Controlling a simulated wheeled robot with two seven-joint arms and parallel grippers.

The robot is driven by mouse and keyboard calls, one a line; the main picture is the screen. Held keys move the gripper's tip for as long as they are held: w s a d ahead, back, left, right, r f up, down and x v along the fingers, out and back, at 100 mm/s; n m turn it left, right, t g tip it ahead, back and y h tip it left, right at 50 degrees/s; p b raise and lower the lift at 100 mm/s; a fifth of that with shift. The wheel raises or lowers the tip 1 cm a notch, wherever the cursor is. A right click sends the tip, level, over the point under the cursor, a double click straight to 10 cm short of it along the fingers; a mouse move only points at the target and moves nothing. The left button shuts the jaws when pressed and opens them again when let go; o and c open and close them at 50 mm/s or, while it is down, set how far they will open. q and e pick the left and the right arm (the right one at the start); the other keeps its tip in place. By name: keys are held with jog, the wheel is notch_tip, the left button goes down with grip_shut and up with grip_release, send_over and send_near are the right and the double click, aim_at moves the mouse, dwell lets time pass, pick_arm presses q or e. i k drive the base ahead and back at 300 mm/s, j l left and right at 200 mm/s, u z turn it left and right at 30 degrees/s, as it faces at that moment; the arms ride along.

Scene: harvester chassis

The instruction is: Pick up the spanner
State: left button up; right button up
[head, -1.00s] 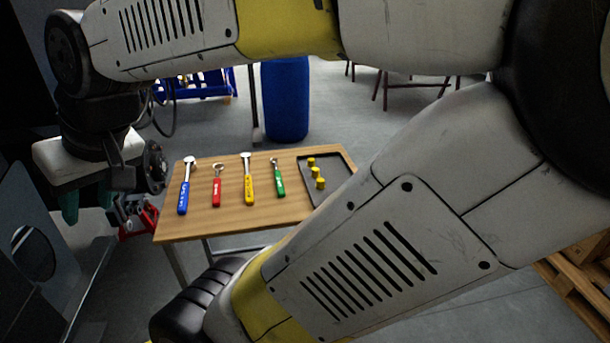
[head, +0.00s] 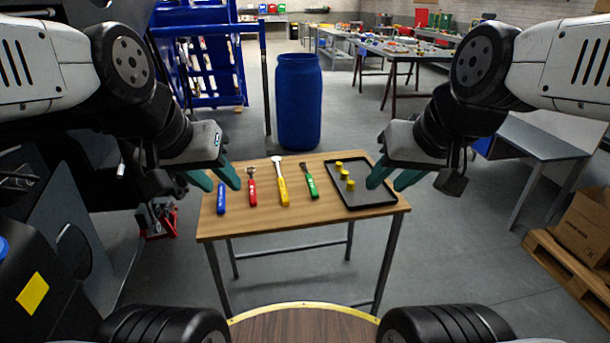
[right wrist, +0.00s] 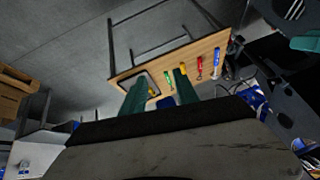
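Four tools lie in a row on the wooden table: one with a blue handle (head: 221,198), one red (head: 253,192), one yellow (head: 283,190) and one green (head: 312,188). Their metal heads point away from me. They are too small to tell surely which is the spanner. The blue one's head is hidden behind my left gripper (head: 222,187), which is open and empty above the table's left end. My right gripper (head: 386,187) is open and empty above the table's right end, by the black tray. Its green fingers also show apart in the right wrist view (right wrist: 158,88).
The black tray (head: 377,196) holds several yellow pieces (head: 345,175) at the right of the wooden table (head: 300,217). A blue barrel (head: 299,100) stands behind. A pallet with a box (head: 588,235) is at the right, and a dark machine with panels at the left.

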aim_at(313, 189)
jog(key=i+l+u, duration=0.85)
jog(key=k+l, duration=0.05)
jog(key=k, duration=0.05)
